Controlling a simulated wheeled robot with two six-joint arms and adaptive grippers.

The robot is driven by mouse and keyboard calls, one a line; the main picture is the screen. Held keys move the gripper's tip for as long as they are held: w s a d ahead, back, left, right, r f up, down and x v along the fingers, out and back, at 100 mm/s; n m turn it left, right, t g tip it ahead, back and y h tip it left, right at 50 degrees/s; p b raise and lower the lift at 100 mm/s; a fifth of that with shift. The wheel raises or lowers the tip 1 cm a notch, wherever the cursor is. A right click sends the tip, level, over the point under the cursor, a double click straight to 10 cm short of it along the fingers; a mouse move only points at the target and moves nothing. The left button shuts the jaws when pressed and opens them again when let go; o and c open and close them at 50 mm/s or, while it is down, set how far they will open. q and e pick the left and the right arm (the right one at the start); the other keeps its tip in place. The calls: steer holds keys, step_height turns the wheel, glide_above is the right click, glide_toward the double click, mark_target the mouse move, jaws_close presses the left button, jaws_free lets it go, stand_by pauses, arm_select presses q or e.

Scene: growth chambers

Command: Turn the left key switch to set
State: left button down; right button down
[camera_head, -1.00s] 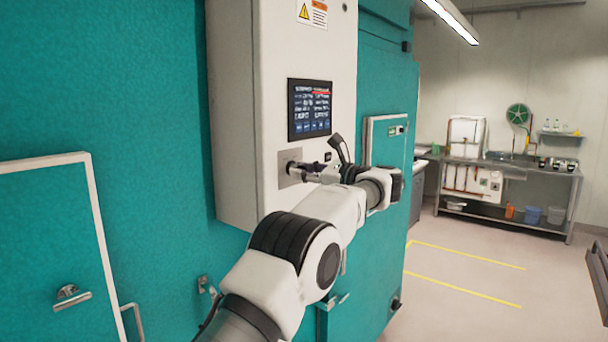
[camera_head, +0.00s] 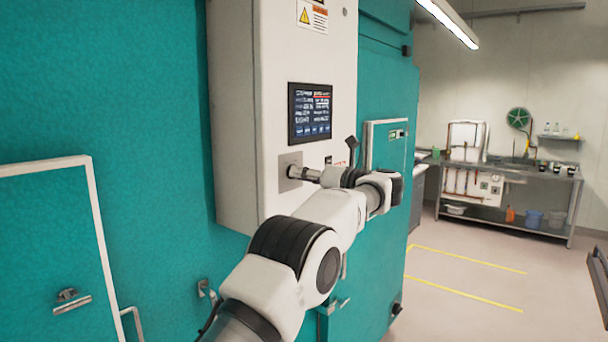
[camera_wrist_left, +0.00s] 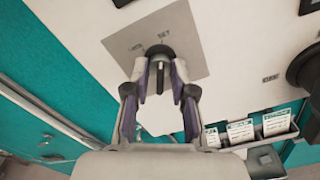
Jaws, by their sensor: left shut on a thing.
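The left key switch (camera_wrist_left: 160,52) is a dark round lock on a square grey metal plate (camera_head: 285,184), on the front of the white control box. In the left wrist view the word SET stands just above the lock, and a blurred second label is to its left. A dark key (camera_wrist_left: 160,78) sticks out of the lock. My left gripper (camera_head: 308,175) is at the plate, its fingers on both sides of the key (camera_wrist_left: 162,76), shut on it. The key appears roughly in line with SET; its exact angle is hard to tell.
A lit touchscreen (camera_head: 310,112) is above the plate on the white box (camera_head: 235,130). A dark round knob (camera_wrist_left: 306,70) and card holders (camera_wrist_left: 277,122) show at the right in the wrist view. Teal chamber walls surround the box. The floor at right (camera_head: 470,265) is clear.

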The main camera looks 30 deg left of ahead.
arm_select(q)
steer(key=shift+r+m, duration=0.15)
steer(key=shift+m, duration=0.15)
steer(key=c, duration=1.3)
jaws_free()
steer(key=shift+a, duration=0.1)
steer(key=d, duration=1.2)
steer(key=shift+s, duration=0.4)
